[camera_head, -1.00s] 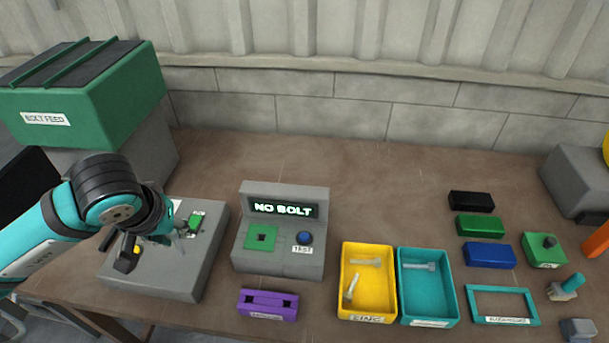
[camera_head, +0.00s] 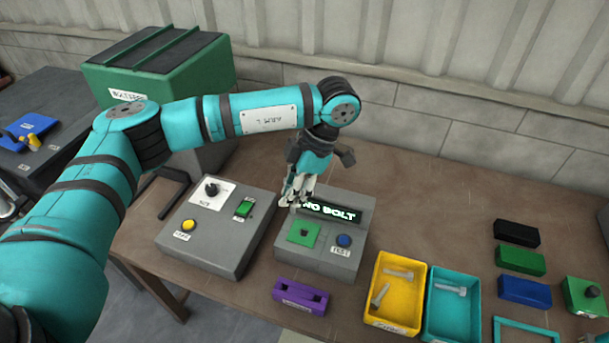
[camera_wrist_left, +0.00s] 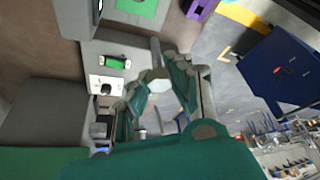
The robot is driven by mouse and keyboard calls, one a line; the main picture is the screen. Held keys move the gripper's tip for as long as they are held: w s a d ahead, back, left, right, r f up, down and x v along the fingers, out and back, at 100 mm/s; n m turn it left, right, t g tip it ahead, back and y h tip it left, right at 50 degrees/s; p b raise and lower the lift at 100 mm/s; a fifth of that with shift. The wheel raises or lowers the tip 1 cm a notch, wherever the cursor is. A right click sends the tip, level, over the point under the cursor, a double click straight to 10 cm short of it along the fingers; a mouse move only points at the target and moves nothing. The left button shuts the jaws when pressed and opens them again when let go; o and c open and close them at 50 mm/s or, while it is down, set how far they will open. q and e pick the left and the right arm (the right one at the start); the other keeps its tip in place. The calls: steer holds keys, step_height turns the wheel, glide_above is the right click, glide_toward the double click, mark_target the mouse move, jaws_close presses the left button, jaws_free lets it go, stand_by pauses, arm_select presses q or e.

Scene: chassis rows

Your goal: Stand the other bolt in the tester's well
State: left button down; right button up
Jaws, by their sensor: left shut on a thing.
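The tester (camera_head: 290,258) is a grey box. Its screen (camera_head: 335,213) reads NO BOLT, partly hidden by my gripper. A green plate (camera_head: 297,240) with a dark square well (camera_head: 304,232) is on its top, left of a blue TEST button (camera_head: 343,240). My left gripper (camera_head: 297,192) is above and behind the well, fingers pointing down. In the left wrist view it is shut on a pale bolt (camera_wrist_left: 158,83), whose hexagonal end shows between the fingers. The green plate (camera_wrist_left: 137,8) shows at the top there.
A grey control box (camera_head: 205,242) with a knob stands left of the tester. A purple block (camera_head: 300,296) lies in front. A yellow bin (camera_head: 397,322) holds two bolts, and a teal bin (camera_head: 440,322) holds one. Black, green and blue blocks lie at the right.

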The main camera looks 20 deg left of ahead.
arm_select(q)
steer(key=n, duration=0.2)
steer(key=n+g+h+p, duration=0.1)
steer(key=n, duration=0.1)
steer(key=n+h, duration=0.1)
steer(key=n, duration=0.2)
steer(key=shift+w+d+r+g, duration=0.15)
steer(key=shift+w+r+g, duration=0.15)
steer(key=shift+w+g, duration=0.1)
steer(key=n+h+p, duration=0.1)
steer(key=n, duration=0.2)
steer(key=shift+w+d+n+h, duration=0.1)
steer(key=shift+n+h, duration=0.2)
step_height(320, 180, down, 10)
steer(key=w+d+n+t+h+b, duration=0.1)
steer(key=n+t+h+b, duration=0.3)
steer(key=n, duration=1.6)
steer(key=shift+w+d+f+t+h, duration=0.2)
steer(key=shift+t+h, duration=0.2)
steer(key=shift+t, duration=0.1)
